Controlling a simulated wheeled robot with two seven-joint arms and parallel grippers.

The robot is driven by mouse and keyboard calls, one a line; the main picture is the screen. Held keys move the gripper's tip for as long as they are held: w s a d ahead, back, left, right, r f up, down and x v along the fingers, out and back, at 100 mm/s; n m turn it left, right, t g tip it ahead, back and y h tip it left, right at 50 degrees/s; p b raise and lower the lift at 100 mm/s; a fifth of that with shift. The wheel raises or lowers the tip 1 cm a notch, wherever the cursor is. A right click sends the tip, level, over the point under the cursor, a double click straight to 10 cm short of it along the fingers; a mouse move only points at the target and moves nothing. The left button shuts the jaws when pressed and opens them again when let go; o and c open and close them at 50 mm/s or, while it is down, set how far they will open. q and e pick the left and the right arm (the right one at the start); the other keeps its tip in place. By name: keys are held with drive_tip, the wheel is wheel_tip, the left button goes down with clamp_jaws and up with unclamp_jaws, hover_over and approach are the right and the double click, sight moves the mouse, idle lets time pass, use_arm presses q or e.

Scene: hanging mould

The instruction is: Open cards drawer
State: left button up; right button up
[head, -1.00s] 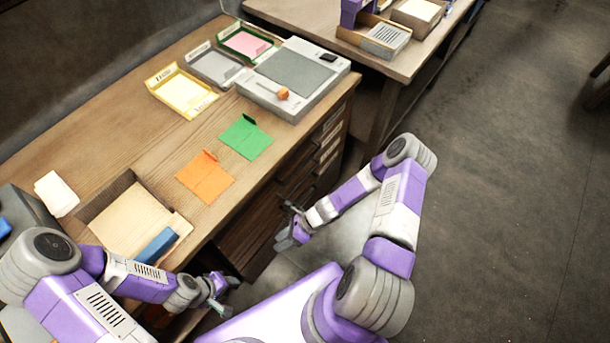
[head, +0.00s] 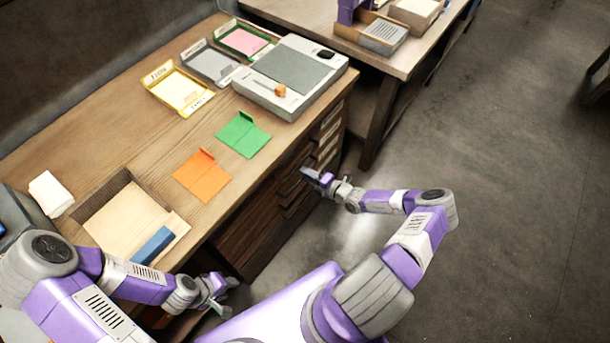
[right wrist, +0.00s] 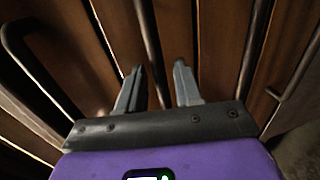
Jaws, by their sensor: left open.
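The wooden desk (head: 110,137) has a stack of dark wooden drawers (head: 262,222) with dark bar handles in its front; I cannot read which is the cards drawer. My right gripper (head: 308,177) is at the drawer fronts, near the handles. In the right wrist view its two fingers (right wrist: 158,88) are apart, with a dark handle bar (right wrist: 149,40) running between them. I cannot tell whether they touch it. The drawers look closed. My left gripper (head: 222,292) is open and empty by the desk's front edge at lower left.
On the desk lie an orange folder (head: 202,176), a green folder (head: 243,135), a paper trimmer (head: 290,78), several paper trays and an open box (head: 125,215) with a blue block (head: 152,245). A second desk stands behind.

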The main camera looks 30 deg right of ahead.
drive_tip(key=shift+w+a+f, duration=0.1)
drive_tip(key=shift+w+a, duration=0.15)
drive_tip(key=shift+w, duration=0.35)
clamp_jaws()
